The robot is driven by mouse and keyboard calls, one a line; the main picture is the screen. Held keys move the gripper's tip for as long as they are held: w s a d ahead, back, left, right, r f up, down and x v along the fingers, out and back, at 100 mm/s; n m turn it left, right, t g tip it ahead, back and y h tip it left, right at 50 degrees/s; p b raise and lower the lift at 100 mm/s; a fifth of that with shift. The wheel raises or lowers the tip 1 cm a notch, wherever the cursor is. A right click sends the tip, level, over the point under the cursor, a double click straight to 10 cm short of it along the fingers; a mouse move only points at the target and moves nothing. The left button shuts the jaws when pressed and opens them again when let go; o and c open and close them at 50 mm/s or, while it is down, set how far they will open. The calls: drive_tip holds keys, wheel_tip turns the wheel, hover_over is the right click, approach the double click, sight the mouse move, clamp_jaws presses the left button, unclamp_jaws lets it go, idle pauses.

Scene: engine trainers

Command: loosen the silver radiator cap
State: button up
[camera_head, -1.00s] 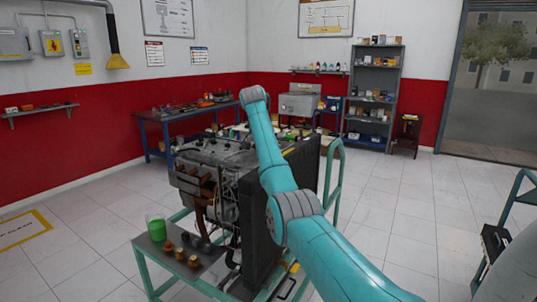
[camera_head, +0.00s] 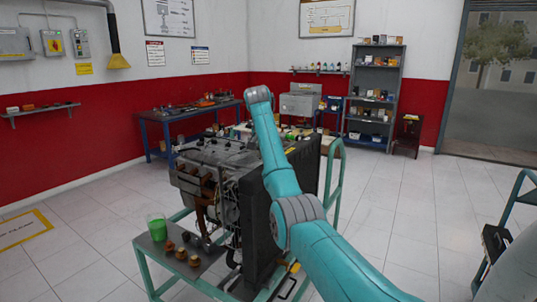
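The dark radiator (camera_head: 258,235) stands upright at the near side of the engine (camera_head: 205,165) on a green-framed trainer stand. I cannot make out the silver radiator cap; my arm covers part of the radiator's top. My teal arm reaches from the lower right up over the radiator, and its grey wrist end stands above and behind the radiator's top in the picture. My gripper does not show; it is hidden beyond the wrist and arm, so its fingers and any contact cannot be seen.
A side shelf (camera_head: 212,262) on the stand holds a cup of green liquid (camera_head: 157,227) and several brownish caps (camera_head: 181,254). A workbench (camera_head: 190,112) and a grey shelf rack (camera_head: 374,95) stand behind. Another green frame (camera_head: 514,205) is at the right. Floor between is clear.

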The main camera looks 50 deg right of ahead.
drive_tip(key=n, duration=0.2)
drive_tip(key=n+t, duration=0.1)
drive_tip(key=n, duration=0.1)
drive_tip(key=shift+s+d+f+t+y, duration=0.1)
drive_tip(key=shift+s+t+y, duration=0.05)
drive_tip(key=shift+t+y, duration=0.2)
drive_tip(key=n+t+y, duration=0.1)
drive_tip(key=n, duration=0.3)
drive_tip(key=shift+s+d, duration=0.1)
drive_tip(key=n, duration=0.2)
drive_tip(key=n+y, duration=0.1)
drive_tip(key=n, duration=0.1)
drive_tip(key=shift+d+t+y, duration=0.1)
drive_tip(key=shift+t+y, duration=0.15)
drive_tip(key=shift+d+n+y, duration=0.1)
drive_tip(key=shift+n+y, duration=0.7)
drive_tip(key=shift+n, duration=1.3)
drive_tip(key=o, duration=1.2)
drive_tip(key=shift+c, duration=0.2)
